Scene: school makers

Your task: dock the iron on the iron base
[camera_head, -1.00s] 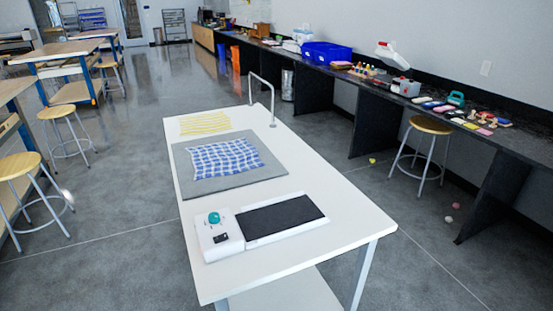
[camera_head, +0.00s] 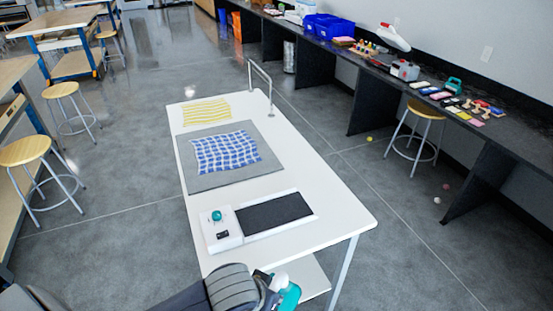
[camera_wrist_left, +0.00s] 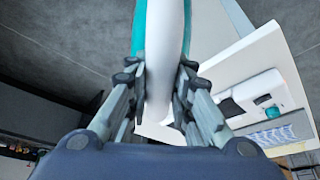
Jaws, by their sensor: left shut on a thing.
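The iron (camera_head: 289,294), white and teal, is at the bottom of the head view beside the near end of the white table. My left gripper (camera_head: 272,285) is shut on it; my wrist hides much of the iron. In the left wrist view the iron (camera_wrist_left: 165,55) stands between the fingers of my left gripper (camera_wrist_left: 158,95). The iron base (camera_head: 224,238), a white unit with a teal knob and a dark pad, lies on the table's near part. Its pad is empty. It also shows in the left wrist view (camera_wrist_left: 258,88), apart from the iron. My right gripper is out of view.
The white table (camera_head: 335,215) also bears a grey mat (camera_head: 205,183) with a blue checked cloth (camera_head: 225,153), and a yellow striped cloth (camera_head: 206,113). A metal rail (camera_head: 262,78) rises at its far end. A stool (camera_head: 426,110) and a dark counter stand at the right.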

